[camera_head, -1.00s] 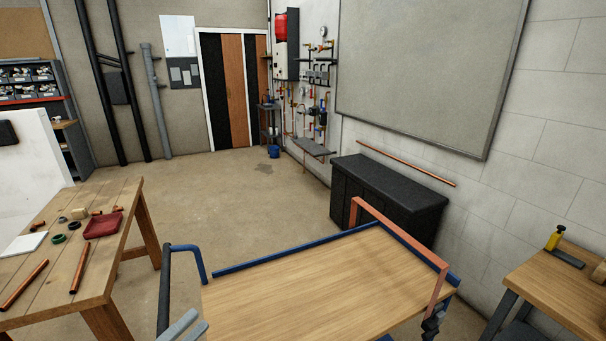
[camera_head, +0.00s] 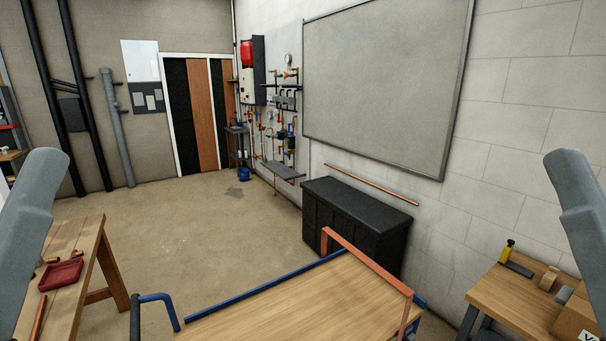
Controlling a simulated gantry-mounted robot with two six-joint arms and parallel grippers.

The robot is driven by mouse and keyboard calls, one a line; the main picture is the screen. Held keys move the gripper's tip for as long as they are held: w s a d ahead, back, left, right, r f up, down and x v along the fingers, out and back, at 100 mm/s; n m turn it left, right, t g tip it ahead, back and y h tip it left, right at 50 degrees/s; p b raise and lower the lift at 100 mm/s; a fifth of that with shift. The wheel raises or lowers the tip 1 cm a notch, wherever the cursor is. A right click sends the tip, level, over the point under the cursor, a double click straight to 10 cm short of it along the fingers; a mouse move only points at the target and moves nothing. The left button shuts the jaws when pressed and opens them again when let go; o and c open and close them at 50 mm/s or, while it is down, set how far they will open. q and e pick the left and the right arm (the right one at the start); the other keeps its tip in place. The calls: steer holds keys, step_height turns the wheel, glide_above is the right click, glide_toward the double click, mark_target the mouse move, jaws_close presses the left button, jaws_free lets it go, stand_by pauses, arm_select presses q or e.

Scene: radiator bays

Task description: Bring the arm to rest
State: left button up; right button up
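Two grey arm parts of mine show at the picture's sides, one at the left edge and one at the right edge. Both stand raised and near the camera. Neither gripper's fingertips can be seen, so nothing held by them shows. The wooden-topped cart (camera_head: 290,305) with blue rails and a copper-coloured hoop stands in front of me, with no loose objects on the visible part of its top.
A workbench (camera_head: 82,250) with a red tray (camera_head: 61,275) stands at left. Another wooden bench (camera_head: 510,298) with a yellow-topped tool (camera_head: 507,251) and boxes is at right. A black chest (camera_head: 355,222) stands by the wall. Open floor (camera_head: 190,235) lies beyond the cart.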

arm_select(q)
step_height(320, 180, up, 23)
steer(key=p, duration=1.9)
arm_select(e)
step_height(320, 180, up, 23)
arm_select(q)
steer(key=shift+r, duration=0.1)
arm_select(e)
steer(key=shift+r, duration=0.1)
arm_select(q)
step_height(320, 180, down, 34)
steer(key=b, duration=3.3)
steer(key=shift+r, duration=0.15)
arm_select(e)
step_height(320, 180, down, 34)
steer(key=shift+r, duration=0.15)
